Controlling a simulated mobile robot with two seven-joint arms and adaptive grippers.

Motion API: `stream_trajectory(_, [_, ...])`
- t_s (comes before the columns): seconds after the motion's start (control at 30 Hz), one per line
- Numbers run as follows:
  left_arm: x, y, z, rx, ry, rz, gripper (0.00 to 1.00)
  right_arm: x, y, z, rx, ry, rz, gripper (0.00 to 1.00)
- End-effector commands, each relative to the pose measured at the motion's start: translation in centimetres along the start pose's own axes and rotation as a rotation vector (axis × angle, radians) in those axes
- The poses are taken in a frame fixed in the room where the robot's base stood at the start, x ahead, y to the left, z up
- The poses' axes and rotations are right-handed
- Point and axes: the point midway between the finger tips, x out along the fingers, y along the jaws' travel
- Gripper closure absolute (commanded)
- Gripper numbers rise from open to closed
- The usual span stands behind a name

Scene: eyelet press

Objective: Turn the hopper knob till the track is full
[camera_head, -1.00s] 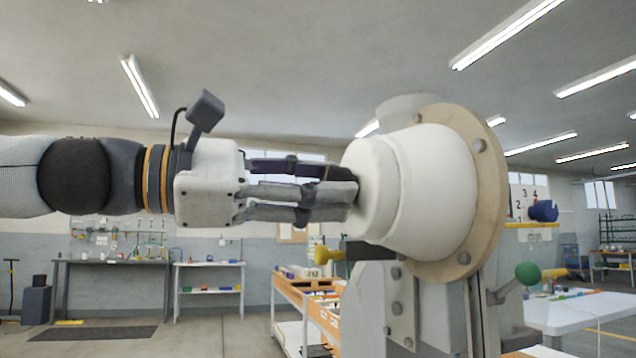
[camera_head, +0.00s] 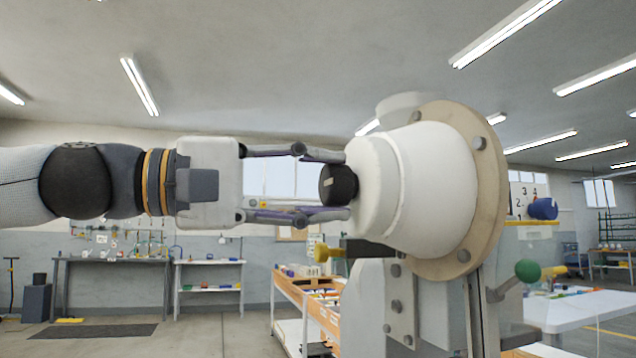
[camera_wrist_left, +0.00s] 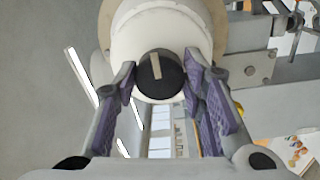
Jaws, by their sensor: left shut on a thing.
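The hopper (camera_head: 440,190) is a white drum on a tan round flange, lying on its side in the head view. Its black knob (camera_head: 338,185) has a pale mark and sits at the centre of the drum's left face. My left gripper (camera_head: 335,185) reaches in from the left, one finger above the knob and one below. In the left wrist view the knob (camera_wrist_left: 160,75) lies between the fingertips, its pale mark nearly upright, tilted slightly. The gripper is shut on the knob. I cannot make out the track or how full it is. My right gripper is not in view.
A grey stand (camera_head: 400,305) carries the hopper. A yellow-knobbed handle (camera_head: 325,253) and a green-ball lever (camera_head: 527,272) stick out of the machine. A blue cylinder (camera_head: 543,209) is at the right. An orange-edged cart (camera_head: 310,305) and wall benches stand behind.

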Motion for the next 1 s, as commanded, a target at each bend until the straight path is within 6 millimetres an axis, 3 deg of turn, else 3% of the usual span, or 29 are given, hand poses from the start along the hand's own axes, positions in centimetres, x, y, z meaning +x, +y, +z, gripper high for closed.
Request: stream_trajectory(1.0, [0.0, -0.3, -0.4, 0.959, -0.03, 0.005, 0.9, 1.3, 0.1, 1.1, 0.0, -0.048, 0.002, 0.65])
